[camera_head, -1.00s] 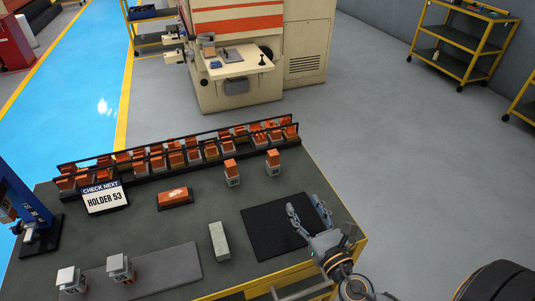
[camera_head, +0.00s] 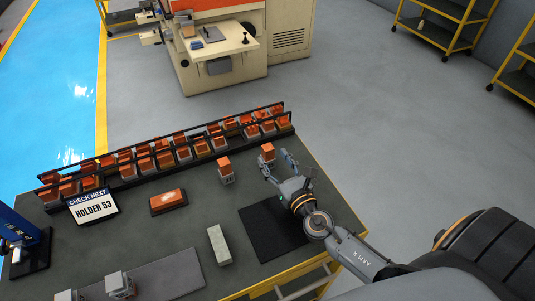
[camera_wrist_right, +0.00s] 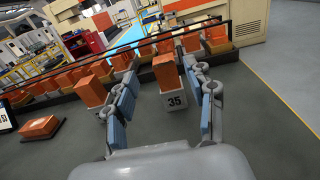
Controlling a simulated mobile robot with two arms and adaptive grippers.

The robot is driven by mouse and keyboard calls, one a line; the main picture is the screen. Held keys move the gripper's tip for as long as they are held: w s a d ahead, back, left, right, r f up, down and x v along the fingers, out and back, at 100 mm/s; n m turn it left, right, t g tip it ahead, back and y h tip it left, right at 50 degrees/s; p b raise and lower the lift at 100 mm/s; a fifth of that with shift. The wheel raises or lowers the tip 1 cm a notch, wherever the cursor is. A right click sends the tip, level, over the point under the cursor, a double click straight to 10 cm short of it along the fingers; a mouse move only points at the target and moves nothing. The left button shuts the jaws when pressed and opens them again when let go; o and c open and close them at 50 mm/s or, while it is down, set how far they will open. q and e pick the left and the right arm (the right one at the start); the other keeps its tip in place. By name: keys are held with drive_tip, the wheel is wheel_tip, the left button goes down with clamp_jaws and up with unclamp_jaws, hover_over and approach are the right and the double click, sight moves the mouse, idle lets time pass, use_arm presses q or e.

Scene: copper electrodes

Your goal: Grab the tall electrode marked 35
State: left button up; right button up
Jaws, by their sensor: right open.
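The electrode marked 35 (camera_wrist_right: 166,75) has an orange copper block on a pale holder base (camera_wrist_right: 175,102) with a black "35". It stands upright on the table between the fingers in the right wrist view. In the head view this electrode (camera_head: 268,152) stands near the table's right side, just beyond the fingertips. My right gripper (camera_head: 276,164) is open, its blue-padded fingers (camera_wrist_right: 163,90) on either side of the electrode with gaps. Another similar electrode (camera_head: 225,170) stands to its left; it also shows in the right wrist view (camera_wrist_right: 90,91). My left gripper is not in view.
A black rack (camera_head: 110,184) full of orange electrodes runs along the table's back. A "HOLDER 53" sign (camera_head: 92,207), an orange block on a dark tray (camera_head: 168,202), a grey bar (camera_head: 219,245) and a black mat (camera_head: 262,232) lie on the table.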

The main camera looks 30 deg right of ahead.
sight(270, 151)
drive_tip(key=shift+w, duration=0.5)
drive_tip(key=w, duration=0.3)
drive_tip(key=w+p, duration=0.1)
drive_tip(key=shift+w+d, duration=0.3)
drive_tip(key=shift+w, duration=0.05)
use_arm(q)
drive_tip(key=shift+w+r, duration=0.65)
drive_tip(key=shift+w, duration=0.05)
use_arm(e)
drive_tip(key=shift+s, duration=0.1)
drive_tip(key=shift+c, duration=1.3)
clamp_jaws()
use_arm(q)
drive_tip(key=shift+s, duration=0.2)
